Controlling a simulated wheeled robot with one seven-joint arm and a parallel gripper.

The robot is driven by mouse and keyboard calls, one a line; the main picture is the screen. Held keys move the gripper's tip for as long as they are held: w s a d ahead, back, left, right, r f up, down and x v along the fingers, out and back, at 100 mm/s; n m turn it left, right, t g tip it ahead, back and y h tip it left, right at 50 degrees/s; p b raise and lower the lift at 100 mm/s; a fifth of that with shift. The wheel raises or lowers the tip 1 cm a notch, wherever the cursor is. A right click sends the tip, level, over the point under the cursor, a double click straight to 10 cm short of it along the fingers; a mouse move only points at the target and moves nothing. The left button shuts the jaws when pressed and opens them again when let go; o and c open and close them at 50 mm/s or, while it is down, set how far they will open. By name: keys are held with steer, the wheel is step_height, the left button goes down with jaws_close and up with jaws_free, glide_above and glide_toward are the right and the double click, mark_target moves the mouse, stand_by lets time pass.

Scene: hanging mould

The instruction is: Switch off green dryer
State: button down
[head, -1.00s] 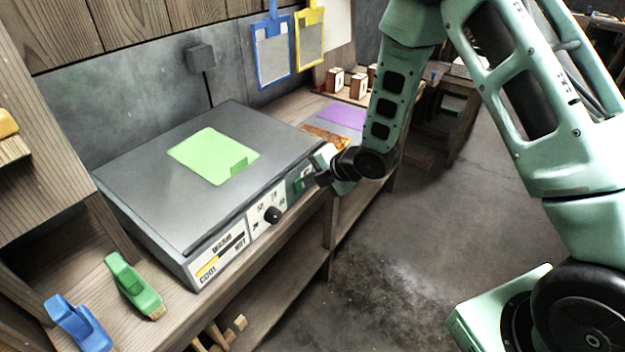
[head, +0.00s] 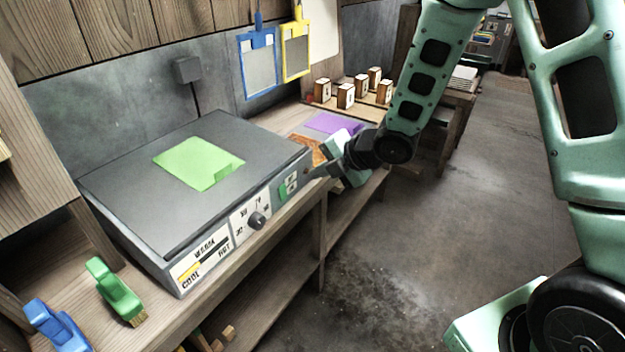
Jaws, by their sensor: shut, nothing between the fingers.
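The dryer (head: 130,205) is a wide grey box on the wooden bench, with a green sheet (head: 200,163) lying on its top. Its front panel carries a warm-up scale (head: 200,260) marked COOL and HOT, a black dial (head: 257,221), and a switch (head: 287,186) with a green part at the right end. Whether the switch is on or off I cannot tell. My gripper (head: 316,173) is shut and empty. Its tips are close to the dryer's front right corner, just right of the switch; whether they touch the dryer is unclear.
A green brush (head: 115,290) and a blue brush (head: 55,325) lie at the bench's left. Purple sheet (head: 335,123) and several small wooden blocks (head: 346,96) are beyond the dryer. Blue (head: 258,65) and yellow (head: 296,50) frames hang on the wall. The floor at right is clear.

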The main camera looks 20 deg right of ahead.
steer(key=shift+s+d+r, duration=0.25)
steer(key=shift+s+r, duration=0.15)
steer(key=shift+r, duration=0.3)
steer(key=s+a+r+m+g+h, duration=0.1)
steer(key=s+a+r+m+g, duration=0.1)
steer(key=s+m, duration=0.4)
steer(key=s+a+r+m+g+h, duration=0.2)
steer(key=s+m, duration=0.3)
steer(key=s, duration=0.9)
steer(key=s+a+r+m+g+h, duration=0.2)
steer(key=s+m, duration=0.4)
steer(key=s, duration=0.4)
steer(key=a+r+g, duration=0.1)
steer(key=a+g, duration=0.1)
steer(key=shift+s+a+m, duration=0.2)
steer(key=shift+a+m, duration=0.1)
steer(key=shift+a, duration=0.05)
